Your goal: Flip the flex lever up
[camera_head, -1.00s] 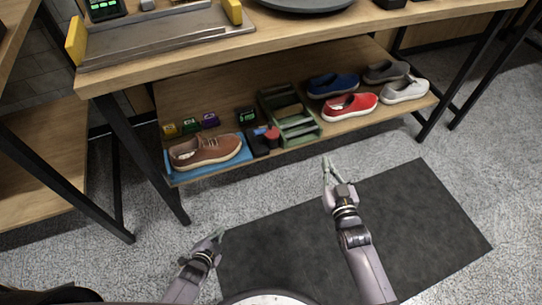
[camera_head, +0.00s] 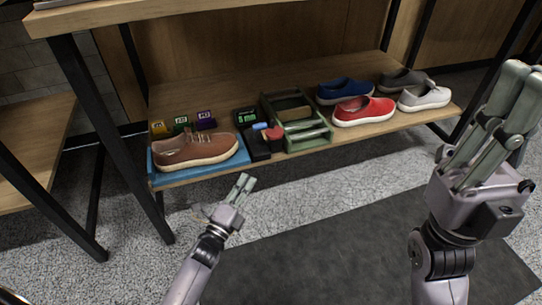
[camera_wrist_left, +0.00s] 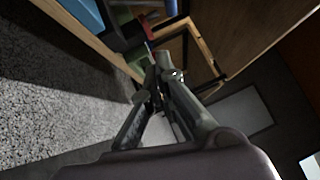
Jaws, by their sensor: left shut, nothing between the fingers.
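I cannot make out a flex lever in either view. My left gripper (camera_head: 243,182) is shut and empty in front of the lower shelf, below the brown shoe (camera_head: 195,149) and the small dark items. In the left wrist view its fingers (camera_wrist_left: 153,78) converge near the middle. The brown shoe lies on a blue mat (camera_head: 160,176) at the shelf's left. My right gripper (camera_head: 522,78) is large and near at the right, fingers pointing up. I cannot tell if it is open.
The wooden lower shelf (camera_head: 300,75) holds a green rack (camera_head: 300,138), a small black device (camera_head: 246,117), small coloured boxes (camera_head: 181,124), and blue, red, white and dark shoes at right. Black table legs stand at the sides. A dark floor mat (camera_head: 340,245) lies in front.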

